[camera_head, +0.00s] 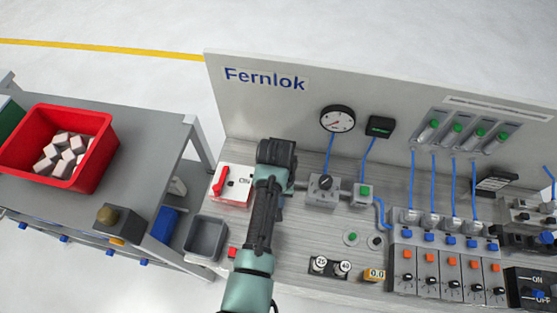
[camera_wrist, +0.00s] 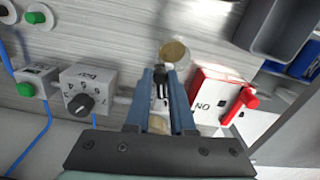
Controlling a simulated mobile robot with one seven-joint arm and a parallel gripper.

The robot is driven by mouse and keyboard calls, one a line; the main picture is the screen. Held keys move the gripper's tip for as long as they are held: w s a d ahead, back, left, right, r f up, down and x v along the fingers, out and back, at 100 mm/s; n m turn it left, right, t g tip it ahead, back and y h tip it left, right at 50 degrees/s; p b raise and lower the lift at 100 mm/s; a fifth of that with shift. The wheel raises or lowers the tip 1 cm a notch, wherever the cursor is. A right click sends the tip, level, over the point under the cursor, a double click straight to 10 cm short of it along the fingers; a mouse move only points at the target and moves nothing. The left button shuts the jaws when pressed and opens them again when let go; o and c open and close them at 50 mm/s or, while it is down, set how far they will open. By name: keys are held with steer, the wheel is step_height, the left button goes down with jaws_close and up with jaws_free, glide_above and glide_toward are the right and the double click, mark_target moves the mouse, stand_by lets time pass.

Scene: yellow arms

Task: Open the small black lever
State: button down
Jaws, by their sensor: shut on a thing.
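My gripper (camera_wrist: 160,74) reaches down to the panel, its two blue-grey fingers nearly together. A small black lever (camera_wrist: 160,76) shows between the fingertips, and the gripper is shut on it. Most of the lever is covered by the fingers, so its angle is hard to tell. A round brass-coloured disc (camera_wrist: 174,51) is just beyond the fingertips. In the head view my gripper (camera_head: 276,152) and arm hide the lever; they stand between the white box with the red handle and the grey knob box.
The white box with a red handle (camera_head: 222,180) is close on the left. The knob box (camera_head: 322,190) and green-button box (camera_head: 363,196) are close on the right. A grey bin (camera_head: 190,238) stands front left; a red crate (camera_head: 104,165) holds white blocks.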

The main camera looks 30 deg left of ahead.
steer(key=shift+s+a+m, duration=0.1)
steer(key=shift+a+m, duration=0.1)
steer(key=shift+m, duration=0.5)
steer(key=c, duration=0.8)
jaws_free()
steer(key=shift+o, duration=0.2)
step_height(320, 180, up, 13)
